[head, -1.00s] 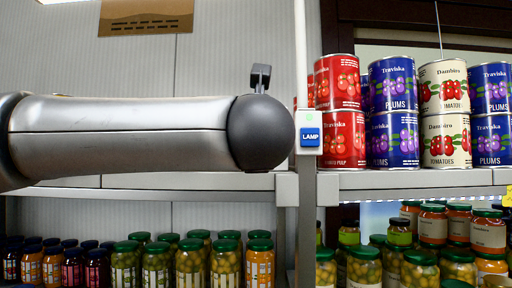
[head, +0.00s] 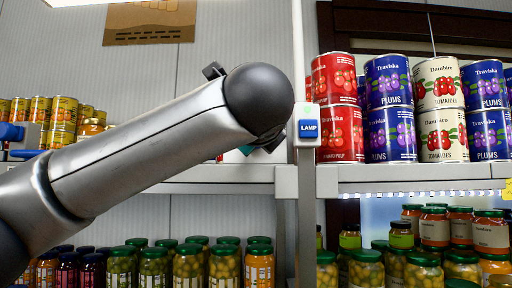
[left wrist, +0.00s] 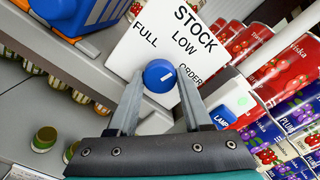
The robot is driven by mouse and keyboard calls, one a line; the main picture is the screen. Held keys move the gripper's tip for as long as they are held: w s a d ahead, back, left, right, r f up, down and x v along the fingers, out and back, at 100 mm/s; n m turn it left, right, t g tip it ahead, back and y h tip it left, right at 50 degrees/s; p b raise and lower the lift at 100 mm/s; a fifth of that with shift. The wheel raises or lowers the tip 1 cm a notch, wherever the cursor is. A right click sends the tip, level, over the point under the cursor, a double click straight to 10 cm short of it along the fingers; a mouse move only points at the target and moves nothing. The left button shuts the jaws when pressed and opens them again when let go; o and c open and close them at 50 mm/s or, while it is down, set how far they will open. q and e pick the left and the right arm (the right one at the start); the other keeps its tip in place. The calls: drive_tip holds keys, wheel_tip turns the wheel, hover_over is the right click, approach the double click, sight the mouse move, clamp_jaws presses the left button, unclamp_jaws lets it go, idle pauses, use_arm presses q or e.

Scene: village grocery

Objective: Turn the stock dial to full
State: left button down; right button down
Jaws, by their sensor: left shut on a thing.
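The stock dial (left wrist: 160,76) is a round blue knob with a short white mark, on a white sign (left wrist: 145,55) lettered STOCK, FULL, LOW and ORDER. In the left wrist view the mark slants toward the LOW and ORDER side; its exact setting is hard to read. My left gripper (left wrist: 161,82) has its two fingers on either side of the knob and is shut on it. In the head view my left arm hides the dial and the gripper's fingers. My right gripper is not in view.
A white post carries a blue LAMP button (head: 308,129), close right of the sign; it also shows in the left wrist view (left wrist: 222,118). Stacked cans (head: 388,134) stand right of it. Green-lidded jars (head: 188,262) fill the shelf below.

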use_arm(q)
drive_tip(key=shift+n+b, duration=2.65)
drive_tip(key=shift+n, duration=4.65)
drive_tip(key=shift+c, duration=1.8)
unclamp_jaws()
drive_tip(key=shift+r, duration=0.1)
